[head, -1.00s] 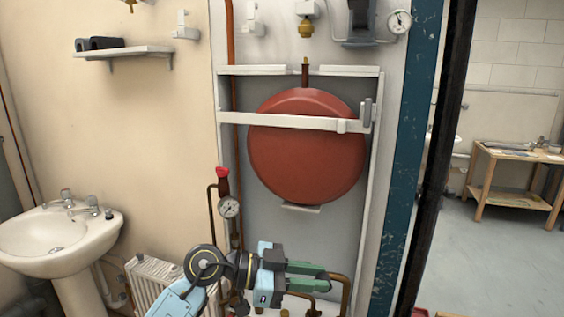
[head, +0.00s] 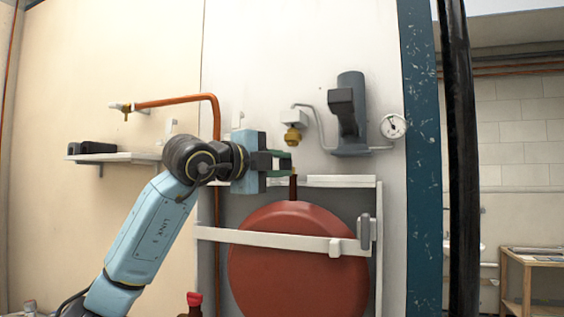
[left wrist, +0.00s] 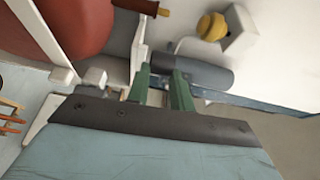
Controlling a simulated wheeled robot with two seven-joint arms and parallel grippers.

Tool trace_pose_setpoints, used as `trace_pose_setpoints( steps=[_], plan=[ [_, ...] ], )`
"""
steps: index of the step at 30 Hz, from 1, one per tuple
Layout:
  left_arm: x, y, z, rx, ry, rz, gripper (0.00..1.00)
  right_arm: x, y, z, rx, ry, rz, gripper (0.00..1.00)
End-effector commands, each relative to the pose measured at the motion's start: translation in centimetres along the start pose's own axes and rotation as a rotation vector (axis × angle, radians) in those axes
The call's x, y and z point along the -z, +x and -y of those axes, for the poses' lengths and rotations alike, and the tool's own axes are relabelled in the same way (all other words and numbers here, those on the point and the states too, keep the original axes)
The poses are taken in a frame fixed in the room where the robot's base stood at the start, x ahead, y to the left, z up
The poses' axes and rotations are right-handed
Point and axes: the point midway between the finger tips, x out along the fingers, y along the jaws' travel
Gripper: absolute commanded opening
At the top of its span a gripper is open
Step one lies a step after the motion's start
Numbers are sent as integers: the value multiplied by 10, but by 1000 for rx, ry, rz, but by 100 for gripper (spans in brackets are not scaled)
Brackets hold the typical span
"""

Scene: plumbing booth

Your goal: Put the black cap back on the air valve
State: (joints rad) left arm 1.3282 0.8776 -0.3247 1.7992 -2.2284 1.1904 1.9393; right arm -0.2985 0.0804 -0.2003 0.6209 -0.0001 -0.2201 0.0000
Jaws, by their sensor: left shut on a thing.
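The red vessel (head: 290,250) hangs on the wall behind a white bar. A brown stem (head: 293,187) stands upright on its top and looks like the air valve; its brass-coloured tip (left wrist: 164,12) shows in the left wrist view. My left gripper (head: 289,160) is just above and slightly left of the stem, apart from it. My right gripper is not in view.
A white box with a brass fitting (head: 292,137) is on the wall just above the gripper. A grey device (head: 350,115) and a gauge (head: 393,126) are to the right. A shelf (head: 115,157) is at left. The white frame (head: 340,181) edges the vessel.

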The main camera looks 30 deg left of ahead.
Motion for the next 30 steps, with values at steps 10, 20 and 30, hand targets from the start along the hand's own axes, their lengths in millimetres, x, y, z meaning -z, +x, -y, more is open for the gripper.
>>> trace_pose_setpoints(
  steps=[10,20,30],
  plan=[
    [-11,-5,19,4,35,38,2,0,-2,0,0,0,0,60],
    [-18,12,20,4,33,36,2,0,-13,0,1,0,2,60],
    [-26,31,20,4,32,35,2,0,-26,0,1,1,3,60]
  ],
)
